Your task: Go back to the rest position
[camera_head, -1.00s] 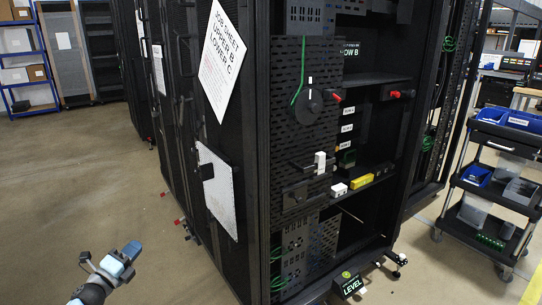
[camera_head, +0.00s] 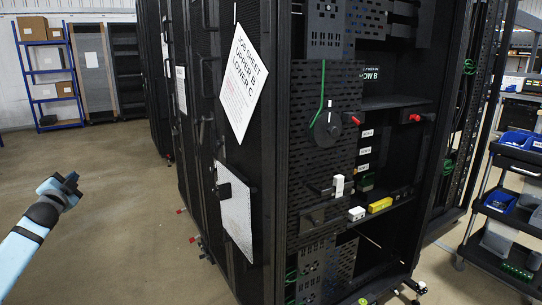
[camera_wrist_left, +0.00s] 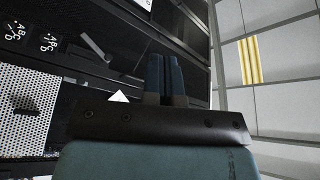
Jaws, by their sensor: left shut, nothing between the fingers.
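My left gripper (camera_head: 68,184) is at the left side of the head view, at the end of a light blue arm reaching up from the lower left. It is in the air over the bare floor, well apart from the rack. In the left wrist view its two blue fingers (camera_wrist_left: 165,78) are together with nothing between them. My right gripper is not in view. The black rack (camera_head: 262,150) stands in the middle and right of the head view, with a job sheet (camera_head: 243,84) on its side.
A cart (camera_head: 505,215) with blue bins stands at the right. Blue shelving (camera_head: 50,88) with boxes stands at the back left. The floor (camera_head: 110,190) left of the rack is clear. Small feet stick out at the rack's base.

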